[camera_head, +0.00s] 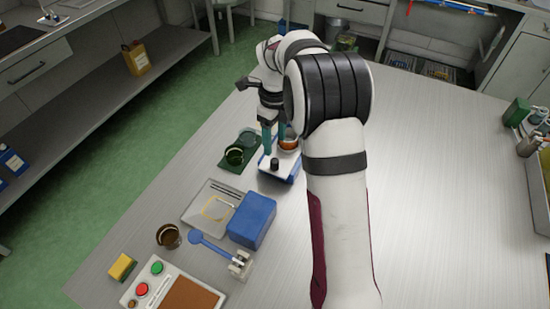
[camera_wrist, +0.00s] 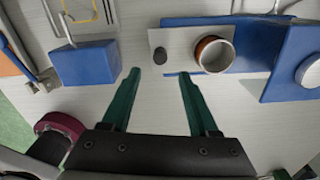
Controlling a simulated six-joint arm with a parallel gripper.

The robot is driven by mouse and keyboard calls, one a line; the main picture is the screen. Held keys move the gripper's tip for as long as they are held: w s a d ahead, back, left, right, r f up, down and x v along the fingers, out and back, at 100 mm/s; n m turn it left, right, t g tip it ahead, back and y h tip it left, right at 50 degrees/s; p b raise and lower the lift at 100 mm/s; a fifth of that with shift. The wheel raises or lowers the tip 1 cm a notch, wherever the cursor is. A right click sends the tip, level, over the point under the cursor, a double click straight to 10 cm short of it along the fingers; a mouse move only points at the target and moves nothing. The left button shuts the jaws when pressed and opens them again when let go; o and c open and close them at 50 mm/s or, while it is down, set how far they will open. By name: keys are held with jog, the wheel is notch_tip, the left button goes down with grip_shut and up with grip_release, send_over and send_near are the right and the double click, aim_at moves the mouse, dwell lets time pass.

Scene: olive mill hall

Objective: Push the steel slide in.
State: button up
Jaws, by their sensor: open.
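The steel slide (camera_wrist: 172,40) shows in the wrist view as a pale grey plate sticking out to the left of a blue body (camera_wrist: 258,42). A dark oval knob or hole (camera_wrist: 160,57) is near its outer end, and a brown-rimmed round cup (camera_wrist: 213,53) sits further in. In the head view the blue and white unit (camera_head: 291,177) stands under my wrist and is partly hidden. My gripper (camera_wrist: 160,73) is open and empty, its two teal fingertips just short of the slide's near edge. I cannot tell whether they touch it. It also shows in the head view (camera_head: 274,138).
A blue block (camera_wrist: 88,64) stands left of my fingers in the wrist view. In the head view, a dark green mat (camera_head: 231,167) with jars, a tray (camera_head: 198,212), a brown bowl (camera_head: 168,236) and a button panel (camera_head: 132,297) line the left side.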

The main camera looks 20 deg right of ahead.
aim_at(275, 160)
notch_tip(275, 160, down, 8)
jog(key=shift+f, duration=0.1)
grip_shut()
dwell(0.4)
dwell(1.1)
